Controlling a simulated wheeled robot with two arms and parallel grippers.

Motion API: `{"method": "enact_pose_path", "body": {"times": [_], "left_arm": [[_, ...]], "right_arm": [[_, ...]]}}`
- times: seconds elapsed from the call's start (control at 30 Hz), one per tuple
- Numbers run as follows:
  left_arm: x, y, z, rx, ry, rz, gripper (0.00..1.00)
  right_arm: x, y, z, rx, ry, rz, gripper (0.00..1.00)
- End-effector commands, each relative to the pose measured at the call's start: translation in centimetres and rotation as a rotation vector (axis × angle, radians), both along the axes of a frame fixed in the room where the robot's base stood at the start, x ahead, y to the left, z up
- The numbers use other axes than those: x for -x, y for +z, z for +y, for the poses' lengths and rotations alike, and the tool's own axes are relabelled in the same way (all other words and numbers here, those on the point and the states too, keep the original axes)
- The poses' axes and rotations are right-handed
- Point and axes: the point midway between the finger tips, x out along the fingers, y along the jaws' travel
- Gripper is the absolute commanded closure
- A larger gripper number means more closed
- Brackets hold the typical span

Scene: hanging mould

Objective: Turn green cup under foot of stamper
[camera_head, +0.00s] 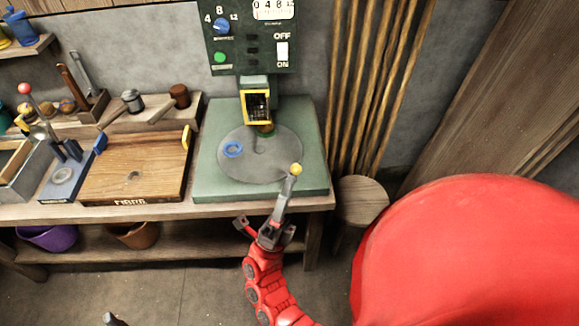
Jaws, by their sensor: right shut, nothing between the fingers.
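The stamper (256,104) has a yellow-framed foot over the back of a round grey turntable (262,168). A small green and brownish round piece (266,130), perhaps the green cup, shows just below the foot, partly hidden by it. A blue ring-shaped cup (233,149) sits on the turntable's left side. A yellow knob (296,169) is at the turntable's front right edge. My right gripper (290,182) is shut and empty, its tips at the knob, seemingly touching it. Only a dark tip of my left gripper (114,320) shows at the bottom edge.
A dark green control panel (250,62) with an OFF/ON switch stands above. A wooden board (135,165) and a blue-based lever device (62,176) are to the left on the bench. A round stool (361,200) stands right of the bench.

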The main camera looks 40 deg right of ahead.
Motion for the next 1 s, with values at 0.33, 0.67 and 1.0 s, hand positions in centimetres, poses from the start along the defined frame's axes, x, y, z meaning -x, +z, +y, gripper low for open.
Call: {"method": "enact_pose_path", "body": {"times": [0.33, 0.67, 1.0], "left_arm": [[0.0, -17.0, 0.0, 0.000, 0.000, 0.000, 0.27], [0.0, -23.6, 0.0, 0.000, 0.000, 0.000, 0.27], [0.0, -23.1, 0.0, 0.000, 0.000, 0.000, 0.27]], "right_arm": [[-7.3, -21.2, -3.7, -0.667, 0.591, -0.404, 1.00], [-12.7, -32.2, -1.0, -1.069, 0.899, -0.746, 1.00], [-14.2, -31.5, -4.2, -1.092, 0.915, -0.777, 1.00]]}}
